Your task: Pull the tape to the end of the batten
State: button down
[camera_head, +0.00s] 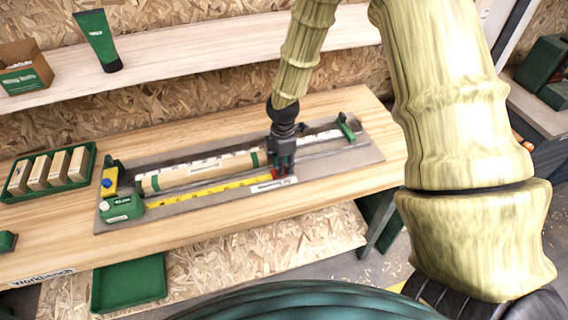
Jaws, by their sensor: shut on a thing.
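The wooden batten (205,169), pale with green bands, lies along a grey board on the workbench. A green tape case (121,208) sits at the board's left front corner. Its yellow tape (200,193) runs out to the right along the front side of the batten. My gripper (279,175) points down over the tape's right end, near the batten's right-hand green band. It is shut on the tape's end, where a small red part shows. The fingers hide most of that end, and I cannot tell whether it touches the batten.
A white label strip (273,186) lies just in front of my gripper. A yellow-and-blue piece (109,180) stands behind the tape case, and a green clamp (346,127) at the board's far right. A green tray of wooden blocks (48,172) is at left. Bare bench (385,150) lies right.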

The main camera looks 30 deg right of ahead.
jog(key=c, duration=1.1)
grip_release()
notch_tip(320, 180, up, 12)
